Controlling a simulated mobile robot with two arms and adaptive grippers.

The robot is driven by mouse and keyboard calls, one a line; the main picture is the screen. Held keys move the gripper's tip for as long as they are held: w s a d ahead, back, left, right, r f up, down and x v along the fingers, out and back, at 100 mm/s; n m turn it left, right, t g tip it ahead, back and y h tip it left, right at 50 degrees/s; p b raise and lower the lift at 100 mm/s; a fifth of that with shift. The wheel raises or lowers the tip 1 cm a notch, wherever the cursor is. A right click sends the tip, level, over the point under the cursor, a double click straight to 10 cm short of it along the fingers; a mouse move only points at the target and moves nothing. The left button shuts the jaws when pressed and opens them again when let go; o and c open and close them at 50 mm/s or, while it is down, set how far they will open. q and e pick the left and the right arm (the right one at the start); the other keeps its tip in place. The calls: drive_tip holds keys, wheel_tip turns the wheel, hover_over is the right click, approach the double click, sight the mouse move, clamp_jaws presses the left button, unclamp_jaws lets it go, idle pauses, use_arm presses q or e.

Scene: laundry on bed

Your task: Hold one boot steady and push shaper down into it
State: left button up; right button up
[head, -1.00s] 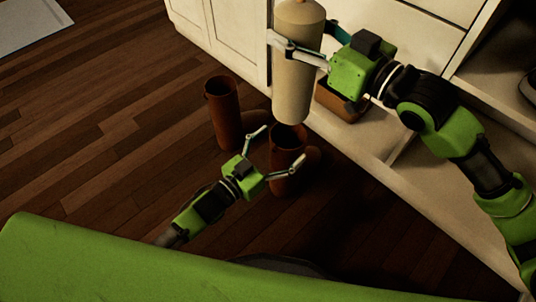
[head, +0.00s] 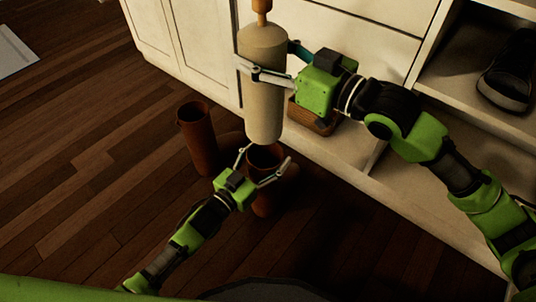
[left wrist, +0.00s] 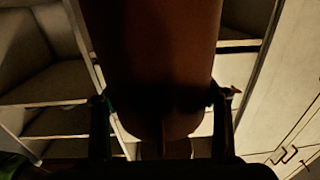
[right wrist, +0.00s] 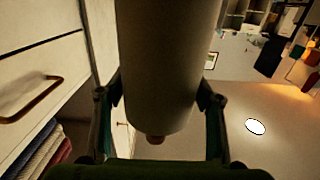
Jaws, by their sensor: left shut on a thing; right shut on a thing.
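Two brown boots stand on the floor. My left gripper (head: 266,160) is shut on the near boot (head: 263,203), with its fingers on either side of the upper shaft. This boot fills the upper middle of the left wrist view (left wrist: 160,50). The other boot (head: 199,140) stands upright to the left. My right gripper (head: 268,76) is shut on the cream shaper (head: 263,115), which is upright with a wooden handle (head: 262,7) on top. The shaper's lower end overlaps the near boot's opening in the head view; whether it is inside is unclear. The right wrist view shows the shaper (right wrist: 168,60) between the fingers.
A white cabinet (head: 185,45) with shelves stands behind. A brown basket (head: 314,118) sits on its low shelf behind the shaper. A dark shoe (head: 506,80) is on a shelf at right. Wooden floor (head: 90,150) is open at left.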

drive_tip(key=shift+f, duration=4.8)
drive_tip(key=o, duration=1.6)
drive_tip(key=shift+o, duration=0.2)
approach(263, 94)
drive_tip(key=w+f, duration=0.1)
drive_tip(key=w+d+f, duration=0.1)
drive_tip(key=w+f, duration=0.1)
drive_tip(key=shift+w+d+f, duration=0.1)
drive_tip(key=shift+w+f, duration=0.1)
drive_tip(key=shift+f, duration=0.05)
use_arm(q)
drive_tip(key=o, duration=1.6)
drive_tip(key=shift+o, duration=0.2)
